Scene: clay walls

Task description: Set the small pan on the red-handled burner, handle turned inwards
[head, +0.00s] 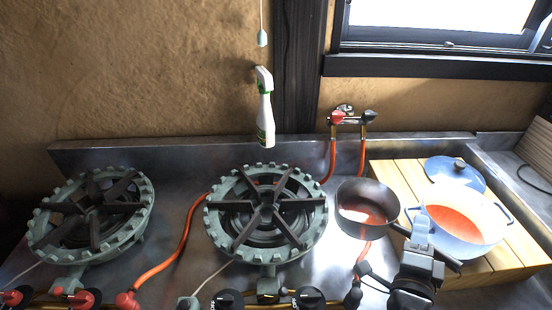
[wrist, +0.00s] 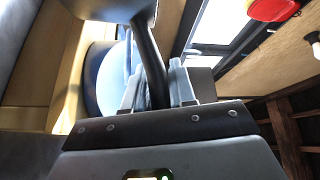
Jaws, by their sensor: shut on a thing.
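The small dark pan (head: 362,222) is between the middle burner and the wooden board in the head view, apparently held above the counter. My gripper (head: 420,236) is shut on its dark handle, which points right and towards the front. In the wrist view the handle (wrist: 148,55) passes between the fingers of my gripper (wrist: 155,88), with part of the pan (wrist: 110,8) at the top. The left burner (head: 92,212) has red knobs (head: 82,298) in front and is empty. The middle burner (head: 266,212) has black knobs (head: 308,298) and is also empty.
A blue-white pot (head: 480,248) with red contents and its blue lid (head: 455,172) are on the wooden board (head: 393,178) at right. Orange hoses (head: 178,240) cross the counter. A spray bottle (head: 265,110) is at the back. Red and black gas taps (head: 352,117) are on the wall.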

